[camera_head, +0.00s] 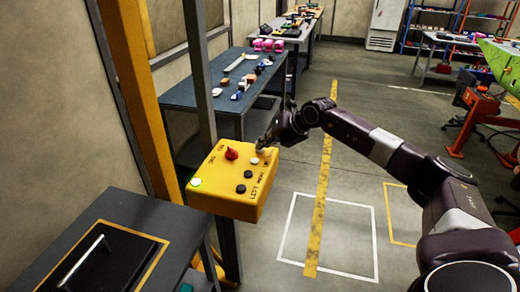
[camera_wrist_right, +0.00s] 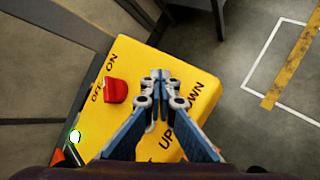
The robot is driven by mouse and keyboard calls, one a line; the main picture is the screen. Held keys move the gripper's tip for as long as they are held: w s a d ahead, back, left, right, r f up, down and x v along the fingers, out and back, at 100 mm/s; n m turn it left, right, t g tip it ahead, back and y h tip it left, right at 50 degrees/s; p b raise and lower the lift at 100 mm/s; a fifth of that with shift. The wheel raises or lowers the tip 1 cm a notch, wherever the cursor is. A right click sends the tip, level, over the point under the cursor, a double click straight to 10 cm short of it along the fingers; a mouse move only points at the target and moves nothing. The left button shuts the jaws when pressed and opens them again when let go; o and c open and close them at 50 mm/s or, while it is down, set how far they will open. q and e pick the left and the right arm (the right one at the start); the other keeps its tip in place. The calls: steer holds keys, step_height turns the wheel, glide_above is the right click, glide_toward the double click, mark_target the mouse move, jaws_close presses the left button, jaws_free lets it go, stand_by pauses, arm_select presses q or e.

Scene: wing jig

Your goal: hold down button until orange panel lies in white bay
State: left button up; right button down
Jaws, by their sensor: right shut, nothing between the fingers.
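The yellow control box (camera_head: 228,185) carries a red knob (camera_head: 232,153), black and white buttons (camera_head: 248,174) and a lit green lamp (camera_head: 195,182). My right gripper (camera_head: 263,148) is over the far right part of the box. In the right wrist view its closed fingertips (camera_wrist_right: 160,75) lie beside the red knob (camera_wrist_right: 116,90), near the UP and DOWN lettering. The fingers hide the button under them, and I cannot tell whether they touch it. The white bay (camera_head: 375,244) is an empty outline on the floor. I cannot make out the orange panel. My left gripper is not in view.
A dark bench (camera_head: 75,215) with a handled lid stands at the front left. A blue-grey table (camera_head: 190,94) with small parts stands behind the box. A yellow floor stripe (camera_head: 321,190) crosses the white bay. An orange stand (camera_head: 480,105) and green part (camera_head: 500,62) are at right.

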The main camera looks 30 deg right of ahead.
mark_target(262, 151)
steer(key=shift+r+p, duration=0.65)
steer(key=shift+r, duration=0.2)
steer(key=shift+r+p, duration=1.75)
steer(key=shift+r, duration=0.8)
steer(key=shift+f, duration=0.1)
